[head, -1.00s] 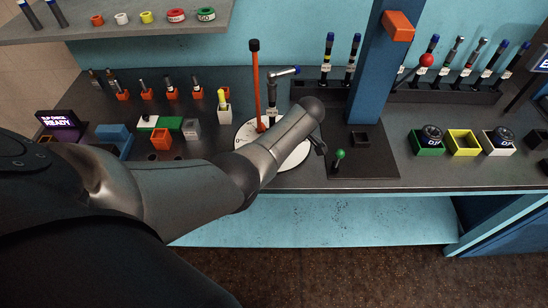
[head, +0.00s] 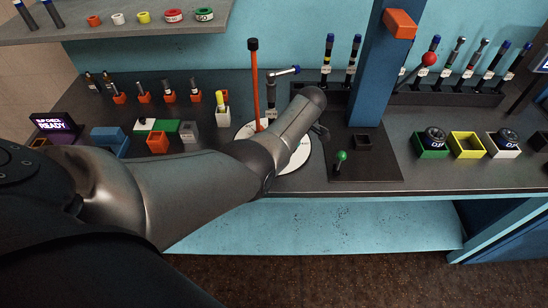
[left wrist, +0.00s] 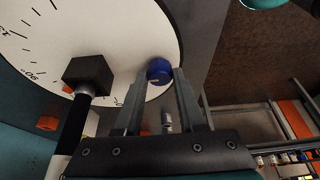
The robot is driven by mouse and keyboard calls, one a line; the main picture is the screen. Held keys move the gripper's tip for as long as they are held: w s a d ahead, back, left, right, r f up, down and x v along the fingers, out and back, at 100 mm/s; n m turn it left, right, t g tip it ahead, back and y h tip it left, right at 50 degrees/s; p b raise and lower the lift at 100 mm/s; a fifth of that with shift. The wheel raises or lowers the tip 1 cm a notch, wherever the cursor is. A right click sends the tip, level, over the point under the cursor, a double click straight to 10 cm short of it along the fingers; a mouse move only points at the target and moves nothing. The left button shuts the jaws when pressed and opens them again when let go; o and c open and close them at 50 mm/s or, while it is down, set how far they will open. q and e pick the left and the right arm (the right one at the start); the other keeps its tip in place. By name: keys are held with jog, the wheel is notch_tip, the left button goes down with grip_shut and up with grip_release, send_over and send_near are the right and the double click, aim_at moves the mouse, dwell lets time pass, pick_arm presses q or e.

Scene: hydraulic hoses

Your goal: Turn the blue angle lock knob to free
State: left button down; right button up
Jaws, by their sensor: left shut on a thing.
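The blue angle lock knob (left wrist: 159,70) sits at the edge of the white dial plate (left wrist: 110,35) in the left wrist view. My left gripper (left wrist: 161,80) has its two fingers on either side of the knob and is shut on it. In the head view the dial plate (head: 298,162) is partly covered by my left forearm, which hides the knob. Only a small dark part of my left gripper (head: 320,133) shows past the wrist there. My right gripper is not in view.
A green-topped stick (head: 341,157) and a blue column (head: 371,70) stand to the right. Several small blocks fill the bench's left side.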

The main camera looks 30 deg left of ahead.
pick_arm(q)
jog(key=c, duration=0.5)
grip_release()
jog(key=p+v, duration=0.1)
jog(key=v, duration=1.4)
jog(key=shift+d, duration=0.15)
